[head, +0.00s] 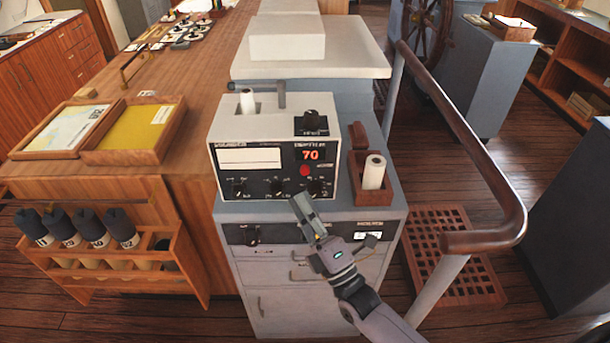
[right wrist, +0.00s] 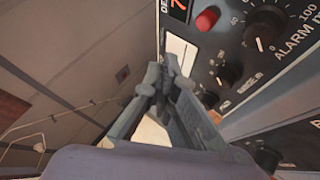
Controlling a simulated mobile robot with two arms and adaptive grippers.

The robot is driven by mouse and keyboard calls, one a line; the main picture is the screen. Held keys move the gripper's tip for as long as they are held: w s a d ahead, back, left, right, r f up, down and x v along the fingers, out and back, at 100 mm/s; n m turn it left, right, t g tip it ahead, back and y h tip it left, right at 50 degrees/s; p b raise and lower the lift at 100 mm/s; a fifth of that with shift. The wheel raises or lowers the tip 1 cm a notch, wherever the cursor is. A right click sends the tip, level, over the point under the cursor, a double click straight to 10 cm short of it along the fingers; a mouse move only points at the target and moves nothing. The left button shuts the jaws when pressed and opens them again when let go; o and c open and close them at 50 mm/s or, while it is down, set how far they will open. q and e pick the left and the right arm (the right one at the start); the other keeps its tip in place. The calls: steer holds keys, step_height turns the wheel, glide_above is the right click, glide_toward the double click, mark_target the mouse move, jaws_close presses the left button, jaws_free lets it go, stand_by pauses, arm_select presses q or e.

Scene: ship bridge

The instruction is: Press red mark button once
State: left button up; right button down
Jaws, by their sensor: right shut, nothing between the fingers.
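The red mark button (head: 304,170) is on the front panel of the grey and black depth recorder (head: 232,132), just under the red display reading 70. The button also shows in the right wrist view (right wrist: 207,18), near the top and right of my fingers. My right gripper (head: 300,203) is shut and empty, in front of the lower edge of the panel and below the button. In the right wrist view the right gripper's fingertips (right wrist: 170,68) are together, below and left of the button, apart from it. My left gripper is not in view.
Black knobs (head: 278,187) flank the button. A wooden box with a white paper roll (head: 374,172) stands right of the recorder. A wooden handrail (head: 485,150) curves at the right. Wooden trays (head: 120,155) and a rack of dark-capped tubes (head: 150,268) are at the left.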

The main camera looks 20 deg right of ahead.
mark_target(305, 171)
steer(key=shift+w+d+b, duration=0.2)
steer(key=shift+w, duration=0.5)
steer(key=shift+w+d+b, duration=0.15)
steer(key=shift+w+d, duration=0.05)
steer(key=shift+w, duration=0.55)
steer(key=shift+w+d+b, duration=0.2)
steer(key=shift+w, duration=0.5)
steer(key=shift+w+d, duration=0.15)
steer(key=shift+w, duration=0.25)
steer(key=shift+w+d+b, duration=0.1)
steer(key=shift+w+b, duration=0.2)
steer(key=shift+w, duration=0.15)
stand_by(0.4)
stand_by(0.3)
steer(key=shift+s+a+p, duration=0.25)
steer(key=shift+s+p, duration=0.2)
steer(key=shift+s, duration=0.45)
